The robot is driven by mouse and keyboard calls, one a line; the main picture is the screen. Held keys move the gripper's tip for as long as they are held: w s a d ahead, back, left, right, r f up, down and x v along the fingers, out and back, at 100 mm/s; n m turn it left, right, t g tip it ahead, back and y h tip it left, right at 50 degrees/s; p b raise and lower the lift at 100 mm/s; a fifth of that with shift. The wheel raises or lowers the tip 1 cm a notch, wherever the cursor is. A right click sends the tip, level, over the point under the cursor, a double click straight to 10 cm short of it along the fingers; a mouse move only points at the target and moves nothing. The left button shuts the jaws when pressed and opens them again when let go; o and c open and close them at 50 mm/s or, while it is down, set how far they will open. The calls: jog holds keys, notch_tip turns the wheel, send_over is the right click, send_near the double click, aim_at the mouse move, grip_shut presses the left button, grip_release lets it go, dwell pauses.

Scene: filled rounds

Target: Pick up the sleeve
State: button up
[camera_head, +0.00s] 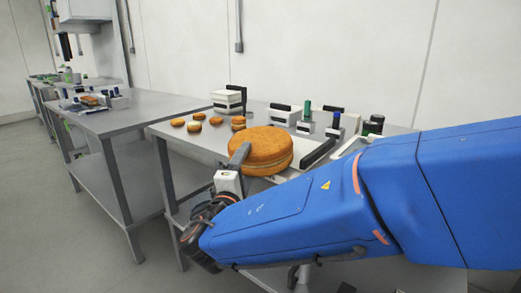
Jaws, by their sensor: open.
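I cannot make out with certainty which thing is the sleeve. A large orange-brown filled round (266,145) with a pale layer in its middle lies flat on the grey metal table (165,131). My gripper (240,156) is at the left front side of this round, in front of it in the picture. It is open, and I see nothing held in it. One grey finger shows against the round's left edge; whether it touches is unclear. My blue arm covers the right front of the table and anything behind it.
Several small rounds (195,126) lie left of the large one. A white block with black parts (228,101) stands behind them. Another table (110,118) is at left.

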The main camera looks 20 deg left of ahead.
jog(key=c, duration=0.6)
jog(key=shift+r, duration=0.15)
notch_tip(320, 180, up, 10)
jog(key=shift+f, duration=0.1)
